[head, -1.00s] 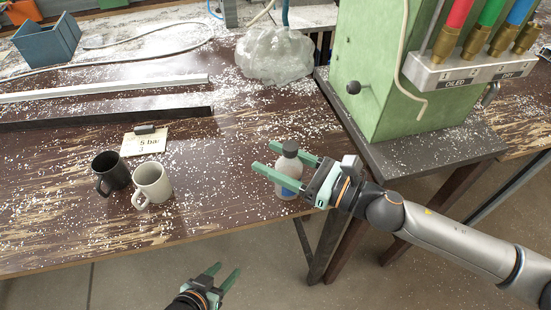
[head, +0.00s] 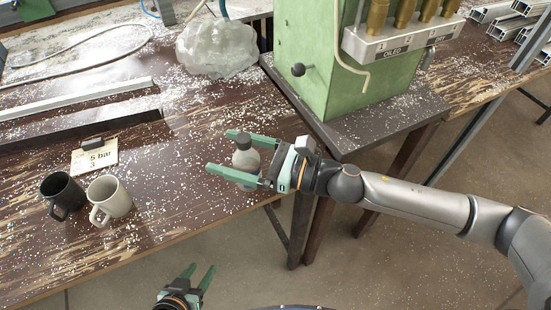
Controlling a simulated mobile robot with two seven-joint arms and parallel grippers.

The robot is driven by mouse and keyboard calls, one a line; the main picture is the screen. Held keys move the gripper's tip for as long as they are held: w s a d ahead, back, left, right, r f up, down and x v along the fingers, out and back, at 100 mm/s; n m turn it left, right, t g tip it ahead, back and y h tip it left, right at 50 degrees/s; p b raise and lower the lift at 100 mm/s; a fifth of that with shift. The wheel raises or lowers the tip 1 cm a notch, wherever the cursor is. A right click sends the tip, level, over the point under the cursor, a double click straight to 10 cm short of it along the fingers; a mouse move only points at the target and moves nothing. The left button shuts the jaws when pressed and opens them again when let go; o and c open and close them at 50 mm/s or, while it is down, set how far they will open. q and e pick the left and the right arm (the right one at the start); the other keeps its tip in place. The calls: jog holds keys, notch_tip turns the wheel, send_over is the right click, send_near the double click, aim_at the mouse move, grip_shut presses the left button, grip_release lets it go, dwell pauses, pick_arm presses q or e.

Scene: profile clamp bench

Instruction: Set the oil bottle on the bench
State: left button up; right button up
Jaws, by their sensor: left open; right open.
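The oil bottle (head: 245,160), grey with a dark cap and a blue-and-white label, is upright at the bench's (head: 165,205) front edge, right of the mugs. It looks to stand on the bench top, though a finger hides part of its lower body. My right gripper (head: 218,151) is open, with one finger on the near side of the bottle and one on the far side; the fingers look clear of it. My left gripper (head: 200,270) is open and empty, low in front of the bench.
A black mug (head: 62,193) and a pale mug (head: 110,198) stand left of the bottle, with a note card (head: 95,157) behind them. A green machine (head: 315,70) stands at right. A clear plastic bag (head: 215,48) lies behind. White chips litter the bench.

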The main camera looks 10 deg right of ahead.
aim_at(258, 161)
jog(key=b+v, duration=0.3)
jog(key=v, duration=0.8)
jog(key=shift+f, duration=0.15)
pick_arm(q)
jog(key=shift+s+d+f, duration=0.1)
jog(key=shift+d+f, duration=0.1)
jog(key=shift+f, duration=0.4)
jog(key=shift+d+f, duration=0.15)
jog(key=shift+f, duration=0.45)
pick_arm(e)
jog(key=shift+s+d, duration=0.25)
jog(key=shift+d, duration=0.2)
